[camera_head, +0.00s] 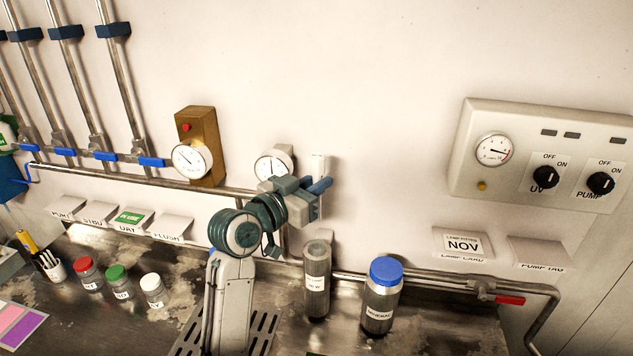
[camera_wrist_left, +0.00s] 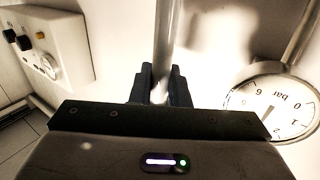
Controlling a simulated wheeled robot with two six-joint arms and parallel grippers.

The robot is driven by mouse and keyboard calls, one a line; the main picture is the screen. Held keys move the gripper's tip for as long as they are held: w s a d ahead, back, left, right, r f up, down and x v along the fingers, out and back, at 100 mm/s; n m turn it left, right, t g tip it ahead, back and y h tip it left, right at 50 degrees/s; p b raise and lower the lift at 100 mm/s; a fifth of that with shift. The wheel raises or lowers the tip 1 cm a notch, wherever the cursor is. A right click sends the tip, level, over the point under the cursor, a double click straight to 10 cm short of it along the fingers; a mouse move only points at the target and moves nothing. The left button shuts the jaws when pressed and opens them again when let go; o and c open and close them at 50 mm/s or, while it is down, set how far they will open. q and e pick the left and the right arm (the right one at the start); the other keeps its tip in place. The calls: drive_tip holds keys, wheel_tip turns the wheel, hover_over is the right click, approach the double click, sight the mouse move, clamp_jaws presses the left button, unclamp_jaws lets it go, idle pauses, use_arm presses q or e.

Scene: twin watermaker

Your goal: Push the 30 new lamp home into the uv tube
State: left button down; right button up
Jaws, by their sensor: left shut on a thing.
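My left gripper (camera_head: 316,190) is shut on the new lamp, a slim pale rod. The lamp's white upper end (camera_head: 318,163) stands above the fingers. In the left wrist view the lamp (camera_wrist_left: 166,40) runs upright between the two dark fingers (camera_wrist_left: 160,88). The uv tube (camera_head: 317,285), a grey cylinder with a white label and an open-looking top, stands on the steel bench below the gripper. The gripper is above the tube's mouth in the picture. The lamp's lower end is not clear, so I cannot tell whether it is inside the tube. My right gripper is not in view.
A blue-capped jar (camera_head: 381,297) stands close right of the tube. A pipe with a red-handled valve (camera_head: 508,300) runs behind and right. Gauges (camera_head: 193,160) are on the wall behind. Small capped jars (camera_head: 120,282) stand at left. A control panel (camera_head: 545,155) hangs at right.

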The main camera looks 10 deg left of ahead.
sight(317, 222)
use_arm(q)
drive_tip(key=shift+w+f+b, duration=0.1)
drive_tip(key=shift+f+b, duration=0.2)
drive_tip(key=shift+f, duration=0.1)
wheel_tip(317, 222, down, 2)
drive_tip(key=shift+f+b, duration=0.1)
drive_tip(key=shift+b, duration=0.7)
wheel_tip(317, 222, down, 3)
drive_tip(key=shift+r+b, duration=0.15)
drive_tip(key=shift+b, duration=0.85)
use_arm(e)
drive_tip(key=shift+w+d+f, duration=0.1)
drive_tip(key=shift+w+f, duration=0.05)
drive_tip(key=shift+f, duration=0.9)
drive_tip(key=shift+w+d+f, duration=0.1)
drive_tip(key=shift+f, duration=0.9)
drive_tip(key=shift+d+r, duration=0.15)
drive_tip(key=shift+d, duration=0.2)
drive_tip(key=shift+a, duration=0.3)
use_arm(q)
drive_tip(key=shift+f+b, duration=0.7)
drive_tip(key=shift+f, duration=0.5)
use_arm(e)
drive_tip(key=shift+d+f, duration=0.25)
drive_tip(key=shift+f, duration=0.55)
